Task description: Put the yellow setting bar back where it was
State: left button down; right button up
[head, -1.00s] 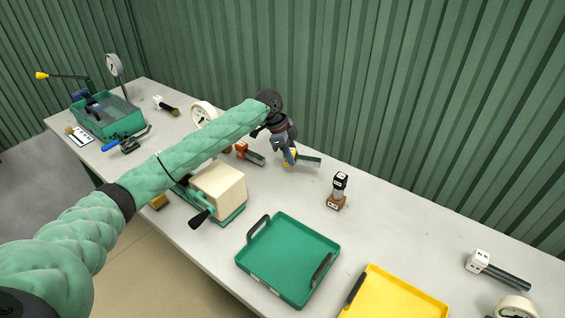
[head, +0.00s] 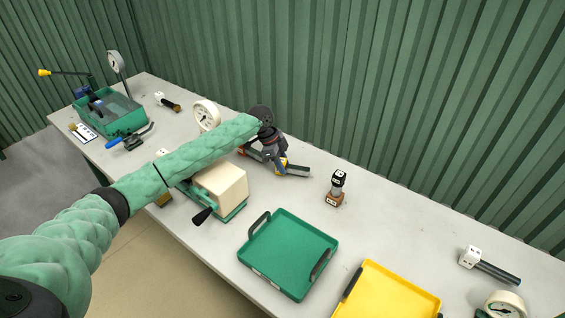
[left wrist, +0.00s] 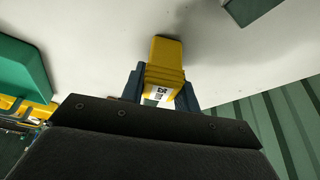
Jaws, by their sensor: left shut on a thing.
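My left gripper (head: 280,164) is near the back of the table, beyond the cream block machine. It is shut on the yellow setting bar (left wrist: 166,52). In the left wrist view the bar is a stepped yellow piece with a black-and-white label, between my two dark fingers (left wrist: 160,90). In the head view only a little yellow shows at the fingers, with a grey bar-like length (head: 298,171) reaching right from it. I cannot tell whether it touches the table. My right gripper is not in view.
An orange-ended piece (head: 248,151) lies close left of the gripper. A dial (head: 206,114) stands behind my arm. A black-and-brown stamp-like piece (head: 337,188) stands to the right. A green tray (head: 272,222) and yellow tray (head: 372,275) sit in front. The table between is clear.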

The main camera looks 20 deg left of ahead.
pick_arm(q)
jog(key=c, duration=1.1)
grip_release()
jog(key=shift+o, duration=0.3)
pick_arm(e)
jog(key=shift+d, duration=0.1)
pick_arm(q)
jog(key=shift+r, duration=0.1)
jog(key=shift+a+r, duration=0.1)
jog(key=shift+r, duration=0.05)
jog(key=b+v, duration=0.4)
jog(key=v, duration=0.7)
jog(key=shift+r, duration=0.25)
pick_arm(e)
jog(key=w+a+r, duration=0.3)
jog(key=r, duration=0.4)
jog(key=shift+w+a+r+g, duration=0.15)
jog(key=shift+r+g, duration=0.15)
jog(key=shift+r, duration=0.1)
pick_arm(q)
jog(key=shift+a, duration=0.15)
